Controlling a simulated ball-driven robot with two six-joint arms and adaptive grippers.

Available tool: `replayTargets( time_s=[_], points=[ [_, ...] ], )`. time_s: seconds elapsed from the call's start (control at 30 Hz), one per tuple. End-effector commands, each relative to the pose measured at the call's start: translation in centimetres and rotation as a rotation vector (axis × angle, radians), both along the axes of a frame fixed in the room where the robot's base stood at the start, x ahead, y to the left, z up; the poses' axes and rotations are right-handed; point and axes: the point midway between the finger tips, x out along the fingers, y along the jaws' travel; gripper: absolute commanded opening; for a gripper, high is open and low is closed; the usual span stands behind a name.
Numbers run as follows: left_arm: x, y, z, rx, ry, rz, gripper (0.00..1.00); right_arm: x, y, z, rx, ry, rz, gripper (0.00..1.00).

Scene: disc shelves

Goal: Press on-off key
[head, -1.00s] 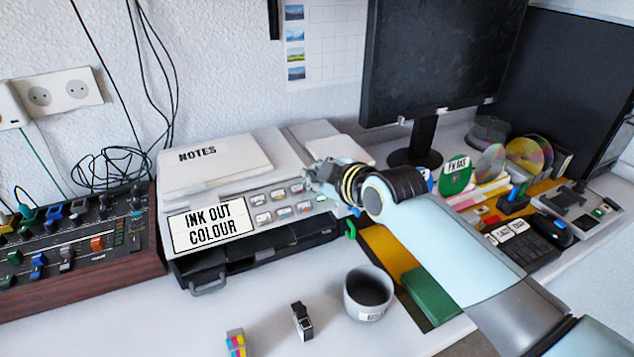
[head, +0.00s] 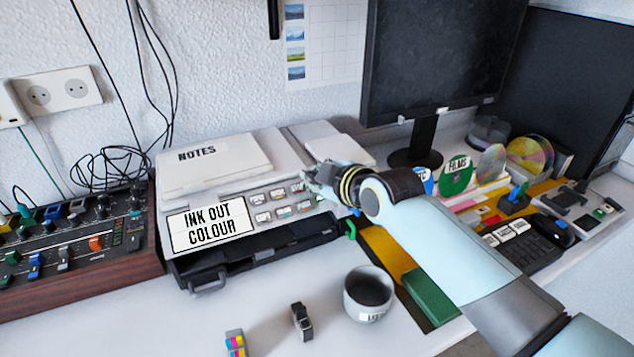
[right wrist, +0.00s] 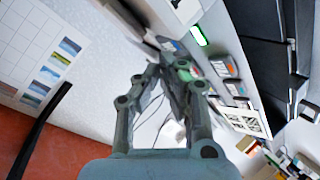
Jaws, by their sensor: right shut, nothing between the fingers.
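The printer (head: 172,258) stands left of centre, with a panel of several small grey labelled keys (head: 282,211) on its front slope. My right gripper (head: 310,175) is at the right end of this panel, above the keys, with its fingers together and nothing held. In the right wrist view the fingertips (right wrist: 172,68) are close to the key row. A bright green lit patch (right wrist: 199,36) shows above them, and a smaller green spot (right wrist: 191,68) lies right beside them. I cannot read which key is the on-off key, nor tell whether the fingertips touch one. My left gripper is not in view.
A pad marked NOTES (head: 215,165) lies on the printer. A grey mug (head: 368,295), a watch (head: 301,321) and a small coloured block (head: 235,343) stand in front. A mixer (head: 80,245) is at left, a monitor (head: 435,60) behind my right arm.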

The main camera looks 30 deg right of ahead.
Motion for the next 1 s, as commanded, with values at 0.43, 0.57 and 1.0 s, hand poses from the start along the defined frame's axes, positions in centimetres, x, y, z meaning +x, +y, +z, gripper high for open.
replayTargets(
  time_s=[0.43,0.57,1.0],
  points=[
    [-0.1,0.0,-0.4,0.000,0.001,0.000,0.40,0.3,0.0,-0.5,0.000,0.000,0.000,0.00],
    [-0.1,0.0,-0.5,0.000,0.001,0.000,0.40,0.3,0.0,-0.7,0.000,0.000,0.000,0.00],
    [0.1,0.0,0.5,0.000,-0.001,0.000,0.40,0.0,0.0,0.1,0.000,0.000,0.000,0.00]
  ],
)
